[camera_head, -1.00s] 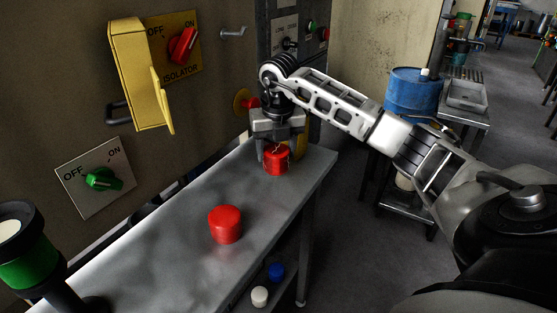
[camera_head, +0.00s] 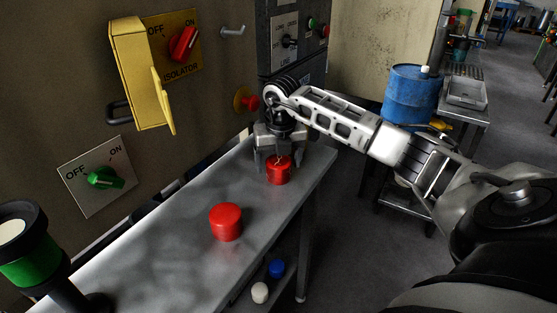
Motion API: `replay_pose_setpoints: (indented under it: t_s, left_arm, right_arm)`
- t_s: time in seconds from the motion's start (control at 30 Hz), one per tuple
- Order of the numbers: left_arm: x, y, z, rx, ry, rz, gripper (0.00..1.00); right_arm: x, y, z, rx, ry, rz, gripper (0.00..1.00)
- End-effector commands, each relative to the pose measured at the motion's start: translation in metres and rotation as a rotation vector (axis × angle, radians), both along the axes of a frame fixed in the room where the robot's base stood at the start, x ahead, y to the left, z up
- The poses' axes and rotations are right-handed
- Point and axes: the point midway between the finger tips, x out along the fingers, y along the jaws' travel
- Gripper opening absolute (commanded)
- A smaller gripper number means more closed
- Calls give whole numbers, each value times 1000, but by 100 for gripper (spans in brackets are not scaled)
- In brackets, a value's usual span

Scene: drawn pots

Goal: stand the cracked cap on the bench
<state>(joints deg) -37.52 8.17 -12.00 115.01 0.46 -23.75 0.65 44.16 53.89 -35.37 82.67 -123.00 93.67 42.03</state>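The cracked cap (camera_head: 279,173) is a short red cylinder with thin pale crack lines near its top. It is at the far end of the grey bench (camera_head: 165,253), upright, with its base at or very close to the bench top. My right gripper (camera_head: 278,160) points down over it, with its fingers on either side of the cap, and looks shut on it. The finger contact is partly hidden. A second red cap (camera_head: 226,222), with no cracks visible, stands upright nearer on the bench. My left gripper is not in view.
A black-and-green post (camera_head: 32,262) stands at lower left. White (camera_head: 260,292) and blue (camera_head: 277,268) caps lie on a lower shelf.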

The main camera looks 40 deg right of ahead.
Motion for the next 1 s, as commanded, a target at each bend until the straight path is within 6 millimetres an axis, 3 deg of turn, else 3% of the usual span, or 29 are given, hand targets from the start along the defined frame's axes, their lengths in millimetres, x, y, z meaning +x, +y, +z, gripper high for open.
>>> replay_pose_setpoints:
  t_s: [0.23, 0.7, 1.0]
  left_arm:
    - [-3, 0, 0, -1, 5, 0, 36]
    - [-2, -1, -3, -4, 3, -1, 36]
    - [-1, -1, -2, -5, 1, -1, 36]
  right_arm:
    - [0, 0, 10, -1, -3, 0, 77]
    - [-12, 7, 101, 0, -5, -1, 77]
    - [-16, 9, 122, 0, 0, 0, 77]
